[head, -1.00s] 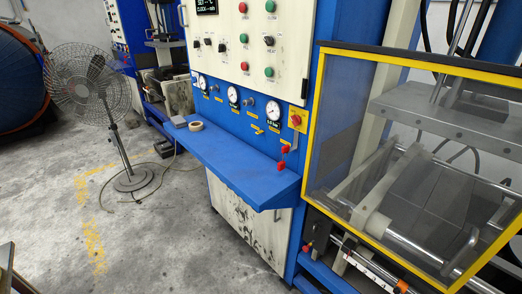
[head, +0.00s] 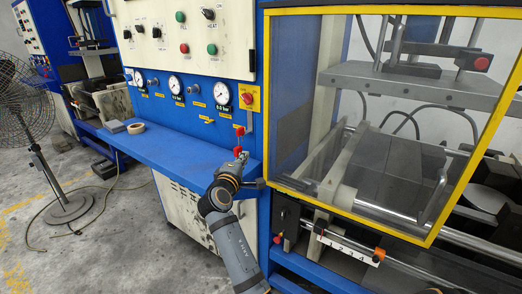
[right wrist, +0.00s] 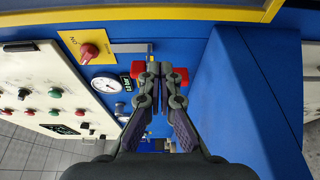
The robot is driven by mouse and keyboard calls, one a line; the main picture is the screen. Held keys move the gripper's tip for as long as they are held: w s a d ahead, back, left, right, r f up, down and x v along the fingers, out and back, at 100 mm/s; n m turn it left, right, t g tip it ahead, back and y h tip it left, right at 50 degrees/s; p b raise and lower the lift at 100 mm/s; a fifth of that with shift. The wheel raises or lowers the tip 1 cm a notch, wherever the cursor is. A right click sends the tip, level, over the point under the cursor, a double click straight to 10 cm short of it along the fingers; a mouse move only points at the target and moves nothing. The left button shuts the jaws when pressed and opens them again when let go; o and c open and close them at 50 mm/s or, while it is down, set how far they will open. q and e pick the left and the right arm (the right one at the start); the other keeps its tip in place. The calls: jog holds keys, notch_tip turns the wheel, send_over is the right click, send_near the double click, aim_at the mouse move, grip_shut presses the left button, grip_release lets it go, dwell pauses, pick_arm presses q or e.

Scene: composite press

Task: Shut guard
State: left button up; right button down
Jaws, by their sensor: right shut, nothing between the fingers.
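The guard (head: 345,213) is a clear panel in a yellow frame on the front of the press, at the right of the head view. The press plates and bars show through it. A yellow strip (right wrist: 150,16), probably its frame edge, crosses the top of the right wrist view. My right gripper (head: 240,158) is shut and empty, left of the guard's lower left corner, at the shelf's right end. In the right wrist view its fingertips (right wrist: 153,68) overlap a red valve handle (right wrist: 176,76); I cannot tell if they touch. My left gripper is out of view.
A blue shelf (head: 175,150) juts out left of my right gripper, with a tape roll (head: 136,128) on it. Gauges and a red knob (head: 247,98) sit on the blue panel above.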

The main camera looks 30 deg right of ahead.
jog(key=x, duration=0.3)
jog(key=r+p+x, duration=0.1)
jog(key=x, duration=0.3)
jog(key=p+x, duration=0.1)
jog(key=x, duration=0.2)
jog(key=shift+w+d+r, duration=0.15)
jog(key=shift+w+r, duration=0.1)
jog(key=shift+r, duration=0.05)
jog(key=s+p, duration=0.1)
jog(key=s, duration=0.1)
jog(key=s+d+p, duration=0.1)
jog(key=s, duration=0.1)
jog(key=shift+d+f, duration=0.1)
jog(key=shift+f, duration=0.1)
jog(key=shift+w, duration=0.1)
jog(key=shift+s, duration=0.2)
